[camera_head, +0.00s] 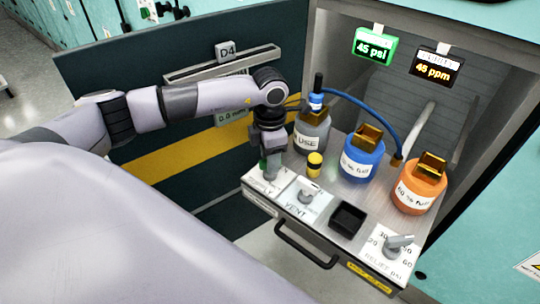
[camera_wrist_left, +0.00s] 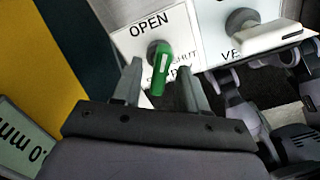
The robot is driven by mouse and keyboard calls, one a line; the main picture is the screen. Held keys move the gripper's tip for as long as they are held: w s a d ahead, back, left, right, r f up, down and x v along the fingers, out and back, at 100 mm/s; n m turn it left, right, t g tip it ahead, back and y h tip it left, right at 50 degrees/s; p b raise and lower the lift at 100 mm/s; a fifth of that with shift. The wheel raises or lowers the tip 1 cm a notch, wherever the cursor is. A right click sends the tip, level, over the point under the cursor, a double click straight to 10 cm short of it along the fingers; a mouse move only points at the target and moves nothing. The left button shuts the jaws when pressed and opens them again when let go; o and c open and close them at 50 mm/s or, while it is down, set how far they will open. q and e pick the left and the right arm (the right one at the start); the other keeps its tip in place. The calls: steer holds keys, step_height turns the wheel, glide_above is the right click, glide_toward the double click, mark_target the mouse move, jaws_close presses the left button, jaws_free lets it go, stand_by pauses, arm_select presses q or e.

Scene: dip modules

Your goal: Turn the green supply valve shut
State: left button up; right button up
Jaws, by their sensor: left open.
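The green supply valve (camera_wrist_left: 162,72) is a green handle on a grey hub, on a white plate (camera_wrist_left: 130,42) reading OPEN and SHUT. In the wrist view the handle points down the picture, away from OPEN; the SHUT lettering is to its right. My left gripper (camera_wrist_left: 158,82) is open, with one finger on each side of the handle. I cannot tell whether either finger touches it. In the head view my left gripper (camera_head: 272,158) is over the left corner of the drawer panel and mostly hides the valve. My right gripper is not in view.
A grey vent lever (camera_head: 308,194) is close beside the valve. Behind stand a grey jar (camera_head: 311,136), a blue jar (camera_head: 361,160) and an orange jar (camera_head: 414,192). A relief knob (camera_head: 397,245) and black drawer handle (camera_head: 300,247) are nearer.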

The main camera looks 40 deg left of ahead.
arm_select(q)
jaws_close()
steer(key=shift+m, duration=0.3)
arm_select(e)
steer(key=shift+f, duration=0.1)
arm_select(q)
steer(key=shift+m+b, duration=0.75)
steer(key=shift+m, duration=0.45)
steer(key=shift+m+b, duration=0.4)
steer(key=shift+m, duration=0.7)
steer(key=shift+m+b, duration=0.3)
steer(key=shift+m, duration=0.7)
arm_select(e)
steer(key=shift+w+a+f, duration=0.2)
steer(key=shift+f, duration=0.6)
arm_select(q)
jaws_free()
